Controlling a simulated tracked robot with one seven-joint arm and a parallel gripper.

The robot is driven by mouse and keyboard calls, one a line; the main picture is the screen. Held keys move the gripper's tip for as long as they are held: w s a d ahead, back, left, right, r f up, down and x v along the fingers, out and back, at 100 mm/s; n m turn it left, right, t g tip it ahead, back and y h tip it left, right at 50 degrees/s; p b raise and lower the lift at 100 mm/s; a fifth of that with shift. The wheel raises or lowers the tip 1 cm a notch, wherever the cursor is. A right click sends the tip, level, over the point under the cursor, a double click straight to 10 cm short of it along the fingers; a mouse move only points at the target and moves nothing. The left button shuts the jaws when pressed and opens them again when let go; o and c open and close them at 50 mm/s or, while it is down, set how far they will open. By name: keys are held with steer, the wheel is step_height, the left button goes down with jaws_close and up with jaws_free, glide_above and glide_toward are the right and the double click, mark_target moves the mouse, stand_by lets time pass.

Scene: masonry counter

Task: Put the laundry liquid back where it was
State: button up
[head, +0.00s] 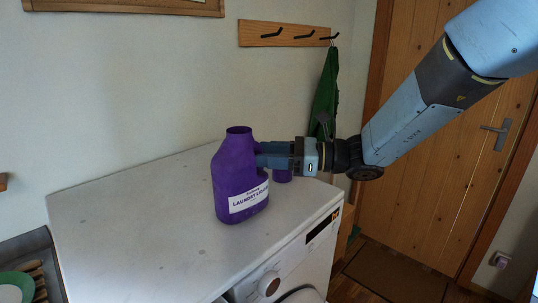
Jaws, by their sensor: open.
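The laundry liquid (232,170) is a purple jug with a white label. It stands upright on the white top of the washing machine (130,230), and its neck is open at the top. My gripper (262,158) comes in from the right at the jug's upper right side, with its fingers level. The fingertips overlap the jug in the picture, and I cannot tell whether they touch it. A small purple thing (282,176), perhaps the cap, stands behind and to the right, below my gripper.
The washing machine's top is clear to the left of the jug. A hook rail (285,34) with a green cloth (325,95) hangs on the wall behind. A wooden door (450,160) stands at the right. A green plate (15,285) sits in a rack at lower left.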

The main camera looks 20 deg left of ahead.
steer(key=w+d, duration=0.2)
steer(key=d, duration=1)
steer(key=shift+s+r, duration=0.1)
steer(key=shift+s, duration=0.05)
steer(key=s+d+f+n+t+h, duration=0.2)
steer(key=s+d+n+h, duration=0.4)
steer(key=d, duration=0.3)
steer(key=s+d+f+n+t+h, duration=0.1)
steer(key=s+d+n+t+h, duration=0.1)
steer(key=s+d+n+h, duration=0.55)
steer(key=d+r+n+t+h, duration=0.1)
steer(key=d+t+h, duration=0.3)
steer(key=d, duration=0.8)
steer(key=shift+r+t, duration=0.3)
steer(key=shift+r, duration=0.4)
steer(key=shift+n, duration=0.25)
steer(key=shift+c, duration=0.4)
